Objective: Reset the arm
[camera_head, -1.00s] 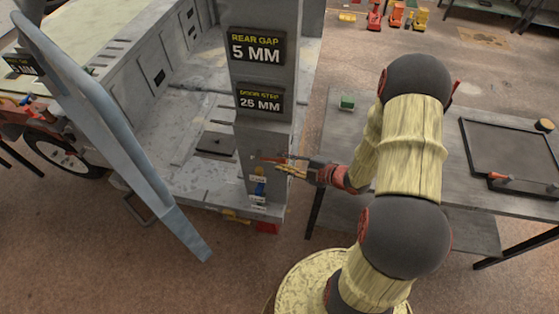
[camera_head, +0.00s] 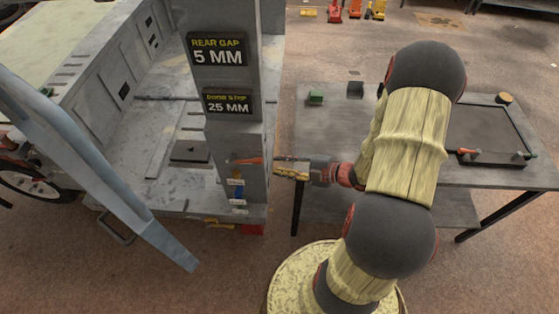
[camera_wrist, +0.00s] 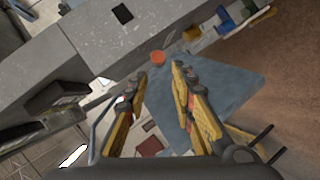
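My gripper (camera_head: 285,168) is at the right of the grey pillar (camera_head: 235,130), level with a red-orange handle (camera_head: 246,161) that sticks out of it. In the wrist view my gripper (camera_wrist: 160,82) has its two yellow-padded fingers spread, with nothing held between them. The round orange end (camera_wrist: 158,57) of the handle shows beyond the fingertips, apart from them.
The pillar carries signs reading "REAR GAP 5 MM" (camera_head: 217,50) and "DOOR STEP 25 MM" (camera_head: 228,102). A blue-grey panel (camera_head: 95,165) slants at the left. The dark table (camera_head: 330,130) at right bears a green block (camera_head: 316,97) and a tray (camera_head: 510,115).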

